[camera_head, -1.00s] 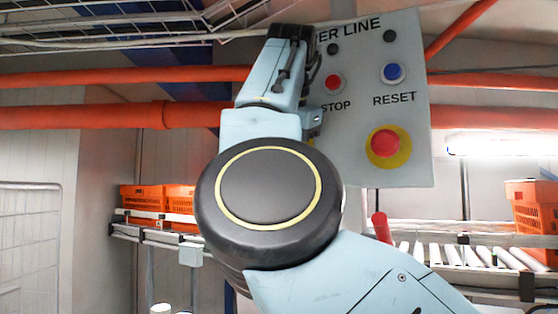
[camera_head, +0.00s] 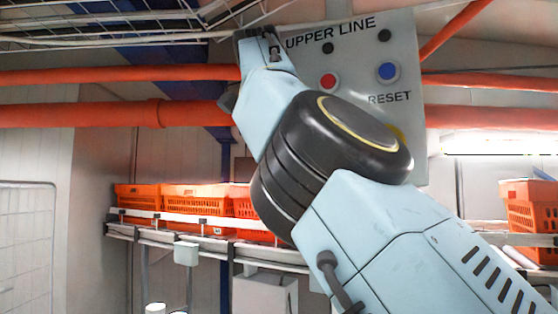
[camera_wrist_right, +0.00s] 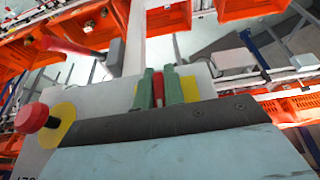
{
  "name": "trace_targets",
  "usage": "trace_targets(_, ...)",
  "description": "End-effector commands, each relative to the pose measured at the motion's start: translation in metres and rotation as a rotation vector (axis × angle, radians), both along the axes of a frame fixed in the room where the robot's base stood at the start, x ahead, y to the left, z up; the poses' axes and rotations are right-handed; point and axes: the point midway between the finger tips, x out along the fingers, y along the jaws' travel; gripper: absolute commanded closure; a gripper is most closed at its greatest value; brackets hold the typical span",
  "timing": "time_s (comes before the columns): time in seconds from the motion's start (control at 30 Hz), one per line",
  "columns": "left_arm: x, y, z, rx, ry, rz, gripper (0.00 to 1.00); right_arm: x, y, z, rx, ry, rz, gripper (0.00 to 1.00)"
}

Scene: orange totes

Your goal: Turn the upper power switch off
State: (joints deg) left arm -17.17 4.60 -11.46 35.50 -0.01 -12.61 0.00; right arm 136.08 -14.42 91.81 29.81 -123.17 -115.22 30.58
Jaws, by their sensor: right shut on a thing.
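The grey "UPPER LINE" control panel (camera_head: 352,62) hangs at upper centre in the head view. My right arm crosses in front of it, with the right gripper's body (camera_head: 262,50) at the panel's upper left edge and its fingers hidden. In the right wrist view the green fingers of my right gripper (camera_wrist_right: 159,82) are closed on a red part (camera_wrist_right: 158,90), likely the upper power switch handle. A yellow strip (camera_wrist_right: 190,90) shows beside them. Which position the switch is in cannot be told. My left gripper is out of view.
The panel has a red button (camera_head: 328,82) and a blue reset button (camera_head: 387,72). A red mushroom button (camera_wrist_right: 32,117) and a separate red lever (camera_wrist_right: 68,46) show in the wrist view. Orange pipes (camera_head: 80,114) and totes (camera_head: 190,200) on a conveyor lie behind.

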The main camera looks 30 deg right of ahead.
Motion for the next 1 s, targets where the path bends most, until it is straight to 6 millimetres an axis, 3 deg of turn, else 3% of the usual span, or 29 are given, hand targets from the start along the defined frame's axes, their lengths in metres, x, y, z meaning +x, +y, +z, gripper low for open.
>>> trace_targets(0.27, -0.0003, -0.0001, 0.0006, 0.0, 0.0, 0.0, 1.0, -0.0012, -0.0025, 0.0043, -0.009, -0.01, -0.003, 1.0)
trace_targets(0.3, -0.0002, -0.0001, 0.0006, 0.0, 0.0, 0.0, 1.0, -0.0012, -0.0025, 0.0043, -0.01, -0.01, -0.004, 0.86)
trace_targets(0.47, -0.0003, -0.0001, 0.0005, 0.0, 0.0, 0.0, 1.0, -0.0009, -0.0023, 0.0035, -0.008, -0.009, -0.004, 0.67)
trace_targets(1.0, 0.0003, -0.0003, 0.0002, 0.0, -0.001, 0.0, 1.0, -0.0046, -0.0062, 0.0038, -0.003, -0.003, -0.016, 0.67)
